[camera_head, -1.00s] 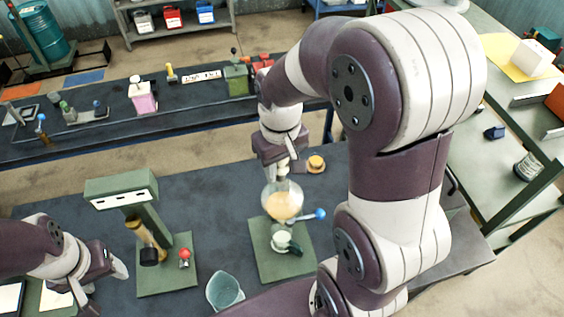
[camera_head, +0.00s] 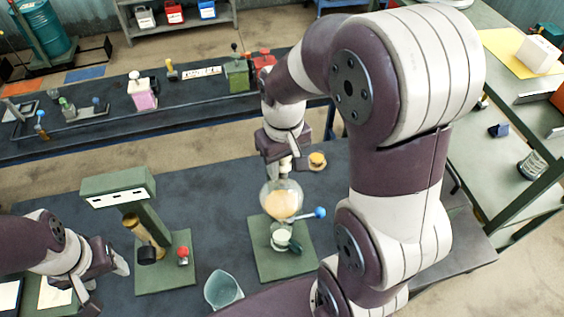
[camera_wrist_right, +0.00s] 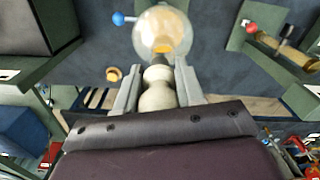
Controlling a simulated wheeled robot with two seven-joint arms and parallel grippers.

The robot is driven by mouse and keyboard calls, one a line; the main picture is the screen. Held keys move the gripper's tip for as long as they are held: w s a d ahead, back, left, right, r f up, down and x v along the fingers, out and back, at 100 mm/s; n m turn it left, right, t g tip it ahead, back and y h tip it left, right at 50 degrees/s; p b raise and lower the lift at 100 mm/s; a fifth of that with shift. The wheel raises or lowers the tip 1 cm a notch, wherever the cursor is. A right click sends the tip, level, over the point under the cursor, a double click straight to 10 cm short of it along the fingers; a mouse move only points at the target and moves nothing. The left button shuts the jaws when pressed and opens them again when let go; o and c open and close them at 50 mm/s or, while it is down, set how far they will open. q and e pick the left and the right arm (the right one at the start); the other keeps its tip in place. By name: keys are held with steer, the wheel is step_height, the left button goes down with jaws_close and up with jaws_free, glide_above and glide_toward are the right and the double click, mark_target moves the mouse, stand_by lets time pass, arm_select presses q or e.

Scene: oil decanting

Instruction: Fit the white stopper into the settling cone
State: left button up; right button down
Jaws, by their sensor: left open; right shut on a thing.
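The settling cone (camera_head: 281,201) is a round clear glass vessel with amber liquid, standing over a green base plate at the middle of the table. My right gripper (camera_head: 286,167) is just above its top, pointing down. In the right wrist view the gripper (camera_wrist_right: 158,82) is shut on the white stopper (camera_wrist_right: 157,97), a pale rounded piece between the two fingers. The stopper's far end is close to the cone (camera_wrist_right: 166,28); whether it touches or enters the mouth I cannot tell. My left gripper (camera_head: 108,280) is open and empty at the left, away from the cone.
A blue-knobbed tap (camera_head: 320,212) sticks out right of the cone, and a white cup (camera_head: 281,239) stands below. A teal beaker (camera_head: 223,290) stands in front. A green stand (camera_head: 118,186) is at the left. A small yellow-topped item (camera_head: 317,160) lies behind the cone.

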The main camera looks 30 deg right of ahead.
steer(key=shift+s+a, duration=0.1)
steer(key=shift+a, duration=0.1)
steer(key=shift+d+f+b, duration=0.15)
steer(key=shift+f+b, duration=0.4)
steer(key=shift+f, duration=0.15)
steer(key=shift+f+b, duration=0.3)
steer(key=shift+f, duration=0.1)
steer(key=c, duration=0.6)
jaws_free()
step_height(320, 180, up, 4)
steer(key=shift+b, duration=0.35)
step_height(320, 180, up, 9)
steer(key=p, duration=0.7)
steer(key=shift+f+p, duration=0.15)
steer(key=shift+p, duration=0.15)
